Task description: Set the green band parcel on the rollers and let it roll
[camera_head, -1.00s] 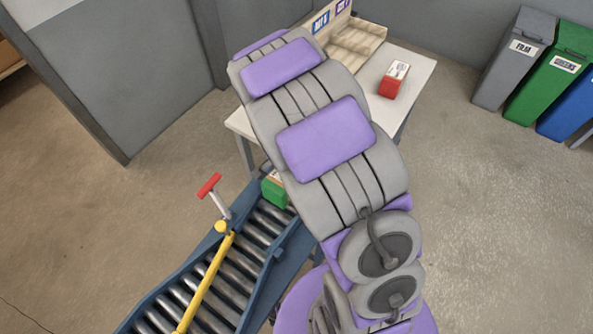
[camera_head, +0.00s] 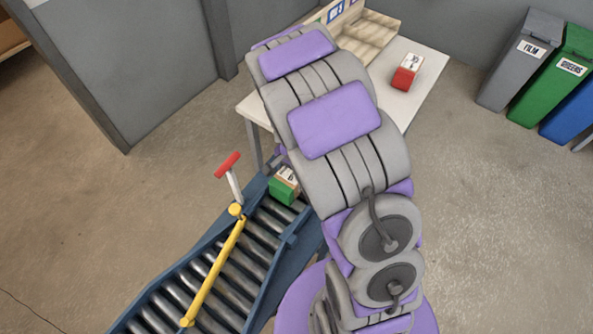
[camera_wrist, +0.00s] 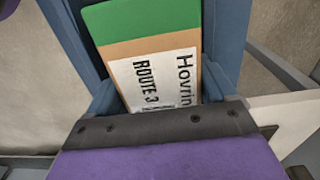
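The green band parcel (camera_head: 285,187) is a brown box with a green end and a white label. It sits at the far end of the roller conveyor (camera_head: 262,223), beside my arm. In the wrist view the parcel (camera_wrist: 150,50) lies between blue side rails, with "ROUTE 3" on its label. My gripper (camera_wrist: 158,123) shows there as a dark edge with a purple cover across the near end of the parcel. Whether it touches the parcel is unclear. My arm hides most of the gripper in the head view, and its opening cannot be made out.
A yellow bar (camera_head: 213,272) with a red T-handle (camera_head: 228,165) runs along the rollers. A white table (camera_head: 425,75) behind my arm holds a red-banded parcel (camera_head: 406,72) and a wooden rack (camera_head: 366,36). Bins (camera_head: 520,58) stand at the back right. The floor at right is clear.

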